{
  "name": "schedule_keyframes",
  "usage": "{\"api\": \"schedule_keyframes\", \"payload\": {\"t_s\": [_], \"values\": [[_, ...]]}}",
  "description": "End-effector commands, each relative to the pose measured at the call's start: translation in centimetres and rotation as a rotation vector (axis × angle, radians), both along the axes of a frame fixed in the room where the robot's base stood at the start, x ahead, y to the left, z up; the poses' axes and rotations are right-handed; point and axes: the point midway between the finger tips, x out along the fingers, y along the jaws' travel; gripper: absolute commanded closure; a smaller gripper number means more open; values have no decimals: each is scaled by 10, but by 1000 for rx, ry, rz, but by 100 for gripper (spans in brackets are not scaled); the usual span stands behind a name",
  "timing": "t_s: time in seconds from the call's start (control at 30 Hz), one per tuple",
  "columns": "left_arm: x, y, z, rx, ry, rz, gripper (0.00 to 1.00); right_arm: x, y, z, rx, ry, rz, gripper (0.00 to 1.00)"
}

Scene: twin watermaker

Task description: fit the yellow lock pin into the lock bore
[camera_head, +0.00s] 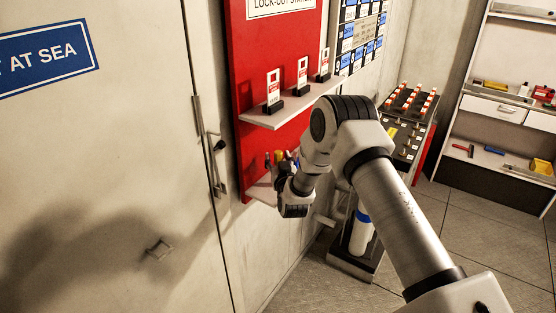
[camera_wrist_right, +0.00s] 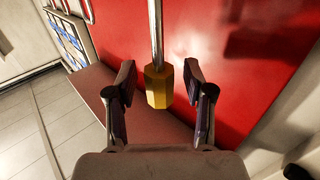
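The yellow lock pin (camera_wrist_right: 158,86) shows in the right wrist view as a hexagonal yellow head on a bright metal rod. It stands between the two fingers of my right gripper (camera_wrist_right: 158,84). The fingers are open, with a visible gap on each side of the head. In the head view a small yellow piece (camera_head: 279,156) shows at the red board, right by my right gripper (camera_head: 284,166); the wrist and fingers hide part of this area. I cannot make out the lock bore in either view. My left gripper is not in view.
The red lock-out board (camera_head: 246,95) has an upper shelf (camera_head: 262,119) with several white-and-red tags, just above my right wrist. A lower shelf (camera_head: 262,191) lies below it. A panel with red-and-white pegs (camera_head: 410,100) stands to the right. A door with a handle (camera_head: 219,178) is left.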

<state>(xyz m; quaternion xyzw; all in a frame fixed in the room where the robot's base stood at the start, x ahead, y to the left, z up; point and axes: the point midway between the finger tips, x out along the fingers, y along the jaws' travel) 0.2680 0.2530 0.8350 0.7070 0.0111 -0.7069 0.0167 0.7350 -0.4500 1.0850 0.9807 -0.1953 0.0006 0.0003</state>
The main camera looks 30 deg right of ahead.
Motion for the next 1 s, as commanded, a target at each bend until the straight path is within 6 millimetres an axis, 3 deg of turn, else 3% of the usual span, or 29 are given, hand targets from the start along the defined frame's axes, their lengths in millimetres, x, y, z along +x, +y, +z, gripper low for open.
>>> {"api": "schedule_keyframes", "payload": {"t_s": [0.03, 0.1, 0.13, 0.57, 0.83, 1.0], "values": [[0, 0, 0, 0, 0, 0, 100, 0, 0, 0, 0, 0, 0, 72], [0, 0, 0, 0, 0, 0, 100, 0, 0, 0, 0, 0, 0, 97], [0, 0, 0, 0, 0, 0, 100, 0, 0, 0, 0, 0, 0, 100], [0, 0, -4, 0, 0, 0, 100, 0, 0, 3, 0, 1, 0, 100], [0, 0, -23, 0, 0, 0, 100, 0, 0, 34, 1, -4, 0, 100], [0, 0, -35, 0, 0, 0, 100, -34, 16, 34, 2, 2, 1, 100]]}}
